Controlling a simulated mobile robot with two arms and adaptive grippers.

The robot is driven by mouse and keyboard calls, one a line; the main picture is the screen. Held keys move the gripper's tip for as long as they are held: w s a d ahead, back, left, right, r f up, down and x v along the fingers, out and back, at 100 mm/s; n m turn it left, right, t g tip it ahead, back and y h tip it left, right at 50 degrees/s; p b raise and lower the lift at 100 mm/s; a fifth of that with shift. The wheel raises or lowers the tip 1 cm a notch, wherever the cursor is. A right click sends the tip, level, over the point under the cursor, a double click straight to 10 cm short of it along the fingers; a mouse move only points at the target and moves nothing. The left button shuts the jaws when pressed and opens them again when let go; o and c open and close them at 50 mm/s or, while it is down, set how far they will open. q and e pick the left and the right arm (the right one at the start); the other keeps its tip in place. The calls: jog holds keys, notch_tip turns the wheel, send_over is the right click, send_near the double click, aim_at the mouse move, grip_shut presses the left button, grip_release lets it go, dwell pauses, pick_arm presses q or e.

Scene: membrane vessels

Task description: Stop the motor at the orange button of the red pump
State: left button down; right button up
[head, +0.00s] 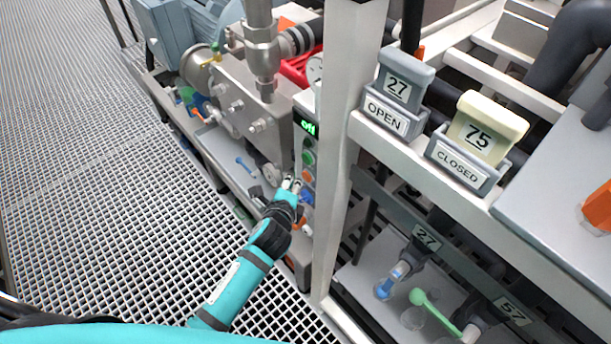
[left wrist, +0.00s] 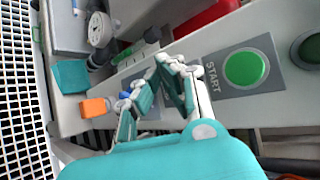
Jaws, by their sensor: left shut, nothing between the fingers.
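The control panel (head: 297,160) stands upright left of the white post. Its small display (head: 307,127) glows green and appears to read "off". A green button (head: 308,158) sits below it, and the orange button (head: 308,175) is lower, just right of my fingertips. My left gripper (head: 291,184) is shut and empty at the panel's lower part; I cannot tell whether it touches the orange button. In the left wrist view the closed fingertips (left wrist: 166,62) hide the panel beside the green START button (left wrist: 243,68); the orange button is not visible there. A red part (head: 298,69) shows behind the panel. My right gripper is out of view.
The white post (head: 346,120) is close right of my left gripper. Signs OPEN (head: 386,115) and CLOSED (head: 458,165) hang on the rail. Grating floor (head: 90,180) is free at left.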

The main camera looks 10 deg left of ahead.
pick_arm(q)
jog(key=s+a+p, duration=0.1)
jog(key=s, duration=0.1)
jog(key=s+a+p, duration=0.1)
jog(key=s+a, duration=0.1)
dwell(0.4)
dwell(0.7)
